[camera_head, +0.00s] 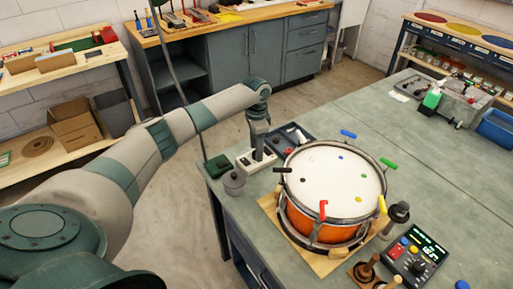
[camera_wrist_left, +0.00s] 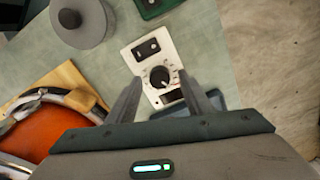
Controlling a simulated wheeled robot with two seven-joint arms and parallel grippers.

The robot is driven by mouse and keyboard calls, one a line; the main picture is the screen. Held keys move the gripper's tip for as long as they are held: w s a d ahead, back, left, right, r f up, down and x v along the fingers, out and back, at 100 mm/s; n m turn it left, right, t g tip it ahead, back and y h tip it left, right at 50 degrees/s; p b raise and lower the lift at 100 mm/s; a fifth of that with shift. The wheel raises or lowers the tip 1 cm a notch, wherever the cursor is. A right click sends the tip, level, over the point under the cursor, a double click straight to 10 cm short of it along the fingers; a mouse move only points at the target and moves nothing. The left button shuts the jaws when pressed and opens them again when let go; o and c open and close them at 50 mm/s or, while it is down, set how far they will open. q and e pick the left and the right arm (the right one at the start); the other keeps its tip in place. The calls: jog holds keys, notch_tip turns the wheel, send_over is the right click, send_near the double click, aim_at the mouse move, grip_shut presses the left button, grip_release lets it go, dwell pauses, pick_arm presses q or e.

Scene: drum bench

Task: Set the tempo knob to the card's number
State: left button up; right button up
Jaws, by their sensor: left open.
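The scale's numbers are too small to read. My left gripper (camera_head: 259,152) points down over the box. In the wrist view its open fingers (camera_wrist_left: 161,98) are on either side of the knob's near side; contact cannot be told. I cannot make out a card with a number. My right gripper is out of view.
An orange drum (camera_head: 305,225) with coloured keys on its rim stands close to the right. A grey lidded pot (camera_head: 234,182) and a dark green object (camera_head: 217,166) are beside the box. A black device (camera_head: 415,255) with a green display is at the lower right.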

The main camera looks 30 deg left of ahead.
pick_arm(q)
jog(key=shift+f, duration=0.5)
jog(key=c, duration=1.1)
jog(key=shift+m, duration=0.5)
jog(key=m+p, duration=0.1)
jog(key=m, duration=0.2)
jog(key=shift+m, duration=0.3)
jog(key=m, duration=0.2)
jog(key=shift+m+p, duration=0.3)
jog(key=shift+m, duration=1.8)
